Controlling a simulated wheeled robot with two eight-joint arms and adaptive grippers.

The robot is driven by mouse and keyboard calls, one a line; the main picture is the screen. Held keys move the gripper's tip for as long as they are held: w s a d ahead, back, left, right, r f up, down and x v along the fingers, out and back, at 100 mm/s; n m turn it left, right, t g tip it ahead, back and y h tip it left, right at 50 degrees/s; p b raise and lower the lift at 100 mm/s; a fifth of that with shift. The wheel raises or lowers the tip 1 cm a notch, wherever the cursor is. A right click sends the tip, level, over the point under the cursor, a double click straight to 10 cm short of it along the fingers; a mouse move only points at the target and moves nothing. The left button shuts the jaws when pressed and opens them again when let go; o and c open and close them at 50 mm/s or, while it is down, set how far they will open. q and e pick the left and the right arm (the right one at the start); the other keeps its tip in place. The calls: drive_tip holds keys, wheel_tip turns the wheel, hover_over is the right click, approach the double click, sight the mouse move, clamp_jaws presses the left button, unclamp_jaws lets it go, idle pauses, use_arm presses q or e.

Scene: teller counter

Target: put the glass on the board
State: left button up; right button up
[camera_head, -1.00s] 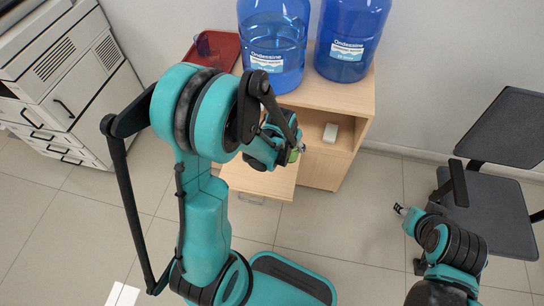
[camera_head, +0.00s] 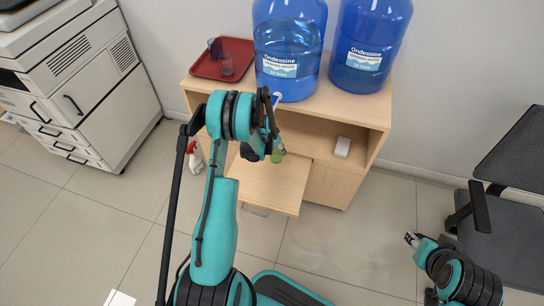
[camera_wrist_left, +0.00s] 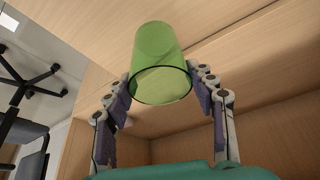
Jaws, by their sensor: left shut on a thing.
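A green glass (camera_head: 277,156) is held in my left gripper (camera_head: 272,148), above the pale wooden board (camera_head: 262,190) that juts out from the front of the cabinet. In the left wrist view the green glass (camera_wrist_left: 160,50) is between the two fingers of my left gripper (camera_wrist_left: 165,88), which are shut on it. The glass appears apart from the board, though the exact gap is hard to tell. My right gripper (camera_head: 411,240) is far to the right near the chair, too small to tell open from shut.
A red tray (camera_head: 240,50) with two tumblers stands on the cabinet top (camera_head: 345,102), beside two big blue water bottles (camera_head: 290,40). A small white box (camera_head: 342,147) lies in the open shelf. A spray bottle (camera_head: 194,155) stands on the floor. The board's visible top looks clear.

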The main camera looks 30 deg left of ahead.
use_arm(q)
drive_tip(key=a+f, duration=0.1)
drive_tip(key=a, duration=0.1)
drive_tip(key=shift+w+a+f+b, duration=0.2)
drive_tip(key=shift+a+f+b, duration=0.1)
drive_tip(key=shift+f, duration=0.05)
wheel_tip(320, 180, down, 4)
drive_tip(key=shift+b, duration=1.05)
drive_tip(key=shift+r, duration=0.15)
drive_tip(key=o, duration=1.3)
